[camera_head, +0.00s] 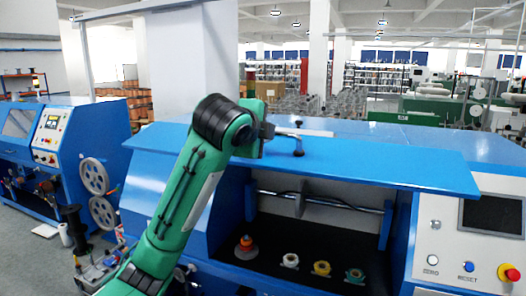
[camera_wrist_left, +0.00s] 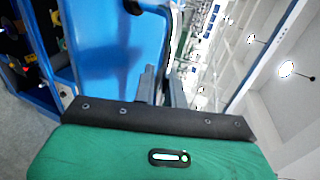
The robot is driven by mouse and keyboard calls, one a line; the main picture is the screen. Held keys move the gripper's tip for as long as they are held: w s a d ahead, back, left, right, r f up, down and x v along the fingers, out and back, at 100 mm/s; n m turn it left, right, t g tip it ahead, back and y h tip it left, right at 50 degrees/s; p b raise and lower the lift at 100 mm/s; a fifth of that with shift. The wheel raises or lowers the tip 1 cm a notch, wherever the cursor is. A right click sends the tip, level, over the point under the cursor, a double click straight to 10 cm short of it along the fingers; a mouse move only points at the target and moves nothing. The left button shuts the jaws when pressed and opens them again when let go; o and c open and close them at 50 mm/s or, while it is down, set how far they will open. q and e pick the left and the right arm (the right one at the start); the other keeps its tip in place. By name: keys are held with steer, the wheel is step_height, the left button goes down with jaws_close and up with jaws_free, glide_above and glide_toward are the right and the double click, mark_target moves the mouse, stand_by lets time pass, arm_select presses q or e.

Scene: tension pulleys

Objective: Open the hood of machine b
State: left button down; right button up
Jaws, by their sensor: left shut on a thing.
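The blue hood (camera_head: 390,163) of the machine in front of me is raised and juts out nearly level above the dark work bay (camera_head: 310,240), which is open to view. A pale bar-like handle (camera_head: 318,133) with a dark bracket stands on the hood's top. My left gripper (camera_head: 268,131) is at the left end of this handle and shut on it; the exact contact is small and partly hidden. In the left wrist view the two dark fingers (camera_wrist_left: 162,88) reach up beside the blue hood surface (camera_wrist_left: 115,45). My right gripper is not in view.
Several spools and pulleys (camera_head: 321,268) sit in the bay below a metal rod (camera_head: 320,203). A control panel (camera_head: 470,240) with a screen and a red button is at right. Another blue machine (camera_head: 75,140) with large pulleys stands at left.

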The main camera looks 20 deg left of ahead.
arm_select(q)
steer(key=shift+w+r, duration=0.25)
steer(key=shift+r, duration=0.45)
steer(key=c, duration=1.5)
jaws_free()
steer(key=shift+c, duration=0.2)
steer(key=shift+s+r+b, duration=0.1)
steer(key=shift+s+b, duration=0.35)
steer(key=shift+s, duration=0.05)
steer(key=b+v, duration=0.4)
steer(key=v, duration=0.8)
steer(key=shift+s+r+b, duration=0.3)
steer(key=shift+r+b, duration=0.05)
steer(key=shift+b, duration=0.05)
